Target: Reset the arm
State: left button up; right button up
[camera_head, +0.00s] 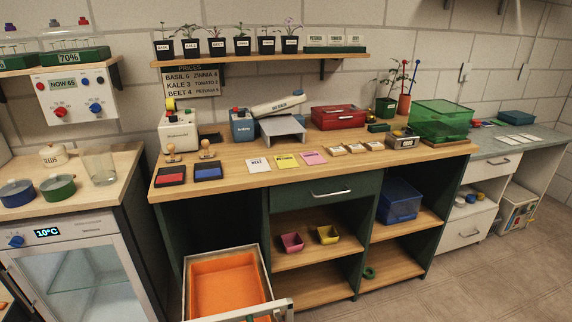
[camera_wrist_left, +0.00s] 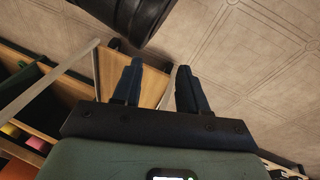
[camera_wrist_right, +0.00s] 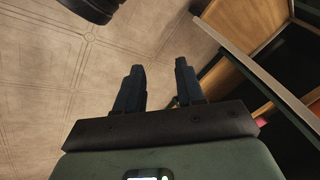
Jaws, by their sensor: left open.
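My left gripper (camera_wrist_left: 160,88) shows in the left wrist view with its two dark fingers apart and nothing between them. It points down over the tiled floor, near wooden shelf edges. My right gripper (camera_wrist_right: 159,88) shows in the right wrist view, also with its fingers apart and empty, over the floor beside a shelf unit. Neither gripper nor arm shows in the head view.
An open drawer with an orange inside (camera_head: 228,287) juts out below the wooden bench (camera_head: 235,160). The bench holds stamp pads, cards, a red box (camera_head: 338,116) and a green bin (camera_head: 440,121). A fridge (camera_head: 82,265) stands at left. The floor (camera_head: 490,280) at right is clear.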

jog(key=s+d+f+g, duration=0.2)
jog(key=s+d+f, duration=0.2)
jog(key=s, duration=0.1)
pick_arm(q)
jog(key=s+d+r+g+p, duration=0.1)
jog(key=s+r+p, duration=0.2)
jog(key=r+p, duration=0.4)
jog(key=s+d+r+g+h+p, duration=0.1)
jog(key=s+d+r+p, duration=0.1)
jog(key=r+p, duration=0.5)
jog(key=s+d+r+m+g+p, duration=0.1)
jog(key=s+d+r+p, duration=0.1)
jog(key=s+r+p, duration=0.2)
notch_tip(320, 180, up, 4)
jog(key=p, duration=0.3)
jog(key=shift+s+d+g+h, duration=0.2)
jog(key=shift+s+g+h, duration=0.05)
jog(key=shift+g+h, duration=0.15)
pick_arm(e)
jog(key=s+a+r+g, duration=0.1)
jog(key=s+a+r, duration=0.1)
jog(key=r, duration=0.5)
jog(key=s+a+r+n+g+y, duration=0.1)
jog(key=s+a+r, duration=0.1)
jog(key=s+r, duration=0.2)
jog(key=s+a+r+g, duration=0.1)
jog(key=s+a+r, duration=0.1)
jog(key=r, duration=0.9)
jog(key=shift+s+n+y, duration=0.4)
jog(key=shift+s, duration=0.1)
